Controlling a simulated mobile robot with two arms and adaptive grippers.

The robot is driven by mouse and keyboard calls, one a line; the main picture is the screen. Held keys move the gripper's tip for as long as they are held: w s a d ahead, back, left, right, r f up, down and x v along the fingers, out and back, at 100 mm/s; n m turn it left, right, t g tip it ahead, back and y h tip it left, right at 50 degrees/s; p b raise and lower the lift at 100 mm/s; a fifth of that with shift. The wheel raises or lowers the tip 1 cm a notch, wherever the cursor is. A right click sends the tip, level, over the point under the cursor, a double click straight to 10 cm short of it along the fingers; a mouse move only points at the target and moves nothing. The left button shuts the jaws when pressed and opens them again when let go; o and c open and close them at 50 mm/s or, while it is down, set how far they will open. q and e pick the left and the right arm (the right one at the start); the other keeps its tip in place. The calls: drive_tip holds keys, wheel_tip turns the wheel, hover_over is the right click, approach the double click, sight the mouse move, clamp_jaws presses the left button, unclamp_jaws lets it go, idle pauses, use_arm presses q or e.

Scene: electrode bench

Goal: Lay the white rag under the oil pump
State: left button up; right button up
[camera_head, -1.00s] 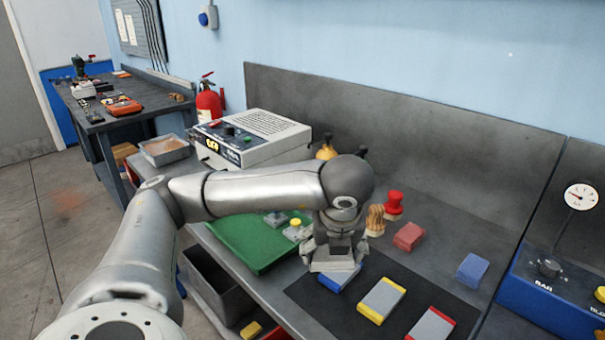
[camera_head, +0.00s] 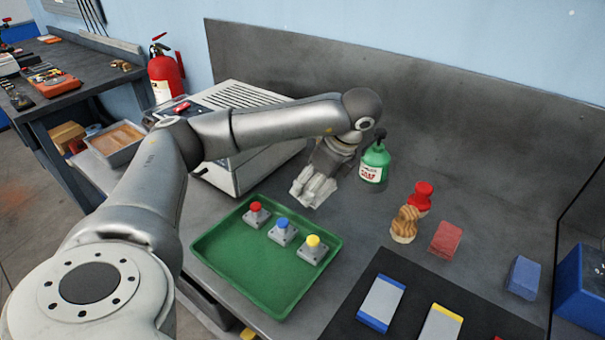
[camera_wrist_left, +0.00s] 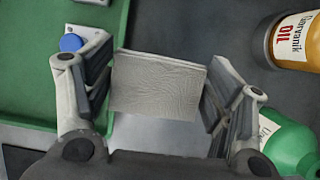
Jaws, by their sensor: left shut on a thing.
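The white rag (camera_wrist_left: 157,86) is a flat, textured pale piece held between the two fingers of my left gripper (camera_head: 314,188). The gripper is shut on it just beyond the green tray, left of the green pump bottle. In the left wrist view the oil pump (camera_wrist_left: 291,40) shows in part at the top right, with an orange and white label reading OIL. The rag is apart from it, to its left in that view. In the head view I cannot make out the oil pump behind my left arm. My right gripper is not in view.
The green bottle (camera_head: 374,163) stands close right of the gripper. The green tray (camera_head: 213,250) holds red, blue and yellow button blocks. A white instrument (camera_head: 225,165) stands behind my arm.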

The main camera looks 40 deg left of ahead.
use_arm(q)
drive_tip(key=shift+w+a+f+b, duration=0.4)
drive_tip(key=shift+w+a+f, duration=0.25)
drive_tip(key=shift+a+f, duration=0.3)
drive_tip(key=w+a, duration=0.1)
drive_tip(key=w+a+f, duration=0.1)
drive_tip(key=w+a+f+p, duration=0.1)
drive_tip(key=a, duration=0.1)
drive_tip(key=shift+w+a+f, duration=0.4)
drive_tip(key=shift+w+a, duration=0.05)
drive_tip(key=shift+a, duration=0.3)
drive_tip(key=shift+w+a+f+p, duration=0.2)
drive_tip(key=shift+w+a+f, duration=0.15)
drive_tip(key=shift+a+f, duration=0.2)
drive_tip(key=shift+w+a+f+p, duration=0.2)
drive_tip(key=shift+w+a+f, duration=0.15)
drive_tip(key=shift+a+f, duration=0.2)
drive_tip(key=shift+d, duration=0.15)
drive_tip(key=o, duration=0.7)
drive_tip(key=shift+f, duration=0.1)
drive_tip(key=shift+c, duration=0.2)
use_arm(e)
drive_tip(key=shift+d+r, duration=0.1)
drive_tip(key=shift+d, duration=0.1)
